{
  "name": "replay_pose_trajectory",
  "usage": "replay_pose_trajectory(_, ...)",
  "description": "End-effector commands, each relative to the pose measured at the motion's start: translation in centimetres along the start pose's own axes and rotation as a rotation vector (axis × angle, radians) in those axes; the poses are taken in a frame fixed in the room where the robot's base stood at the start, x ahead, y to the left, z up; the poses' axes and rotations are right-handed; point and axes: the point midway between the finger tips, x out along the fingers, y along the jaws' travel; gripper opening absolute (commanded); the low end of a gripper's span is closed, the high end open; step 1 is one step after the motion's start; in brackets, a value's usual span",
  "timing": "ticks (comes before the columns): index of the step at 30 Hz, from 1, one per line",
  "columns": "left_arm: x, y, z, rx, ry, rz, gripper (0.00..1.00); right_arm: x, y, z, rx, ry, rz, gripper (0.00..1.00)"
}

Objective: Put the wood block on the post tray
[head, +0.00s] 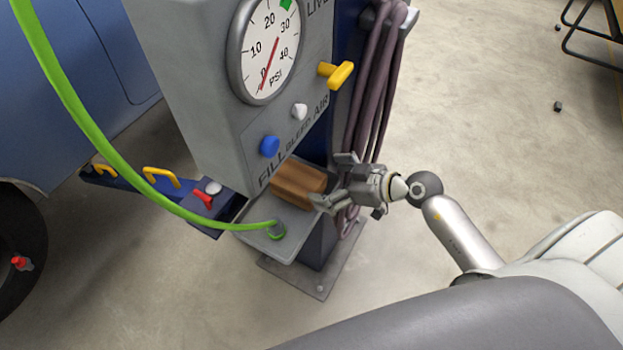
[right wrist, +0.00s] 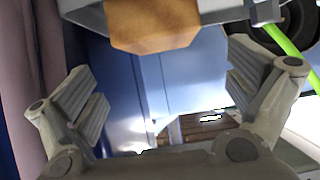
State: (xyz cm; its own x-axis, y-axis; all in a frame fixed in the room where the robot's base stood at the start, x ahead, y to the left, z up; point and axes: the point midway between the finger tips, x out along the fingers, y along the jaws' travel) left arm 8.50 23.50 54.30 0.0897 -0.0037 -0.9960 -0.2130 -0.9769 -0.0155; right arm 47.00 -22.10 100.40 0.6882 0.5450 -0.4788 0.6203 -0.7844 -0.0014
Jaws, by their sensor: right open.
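The brown wood block (head: 298,183) appears to rest on the grey post tray (head: 262,242), below the gauge panel. In the right wrist view the block (right wrist: 152,25) shows at the top, overlapping the pale tray edge (right wrist: 222,9). My right gripper (head: 329,180) is open at the right side of the block. In the right wrist view its fingers (right wrist: 160,82) are spread wide with nothing between their pads, and the block lies above them in the picture. My left gripper is not in view.
The grey gauge post (head: 190,80) rises behind the tray. A green hose (head: 120,165) ends at a fitting on the tray. Dark hoses (head: 375,85) hang right of the post. A blue bracket (head: 130,182) with yellow hooks is at left. Floor at right is largely clear.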

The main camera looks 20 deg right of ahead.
Motion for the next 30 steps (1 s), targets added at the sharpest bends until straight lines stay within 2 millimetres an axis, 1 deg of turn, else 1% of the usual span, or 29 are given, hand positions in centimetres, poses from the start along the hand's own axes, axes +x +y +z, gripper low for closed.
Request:
replay_pose_trajectory(1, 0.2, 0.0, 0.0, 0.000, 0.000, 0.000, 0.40, -1.0, 0.0, 0.2, 0.000, -0.002, 0.000, 1.00)
replay_pose_trajectory(4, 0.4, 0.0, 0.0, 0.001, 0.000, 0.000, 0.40, -2.6, 0.0, 0.2, -0.001, -0.002, 0.000, 1.00)
replay_pose_trajectory(6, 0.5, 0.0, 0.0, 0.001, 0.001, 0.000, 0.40, -3.5, 0.0, 0.2, 0.000, -0.002, 0.001, 1.00)
replay_pose_trajectory(10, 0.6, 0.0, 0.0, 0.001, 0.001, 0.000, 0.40, -4.6, 0.0, 0.1, 0.000, -0.001, 0.000, 1.00)
replay_pose_trajectory(15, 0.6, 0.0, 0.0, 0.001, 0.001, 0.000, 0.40, -5.0, 0.0, 0.0, -0.001, 0.000, -0.002, 1.00)
replay_pose_trajectory(30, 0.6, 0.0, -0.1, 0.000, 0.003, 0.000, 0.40, -4.9, 0.0, 0.0, 0.000, 0.000, -0.001, 1.00)
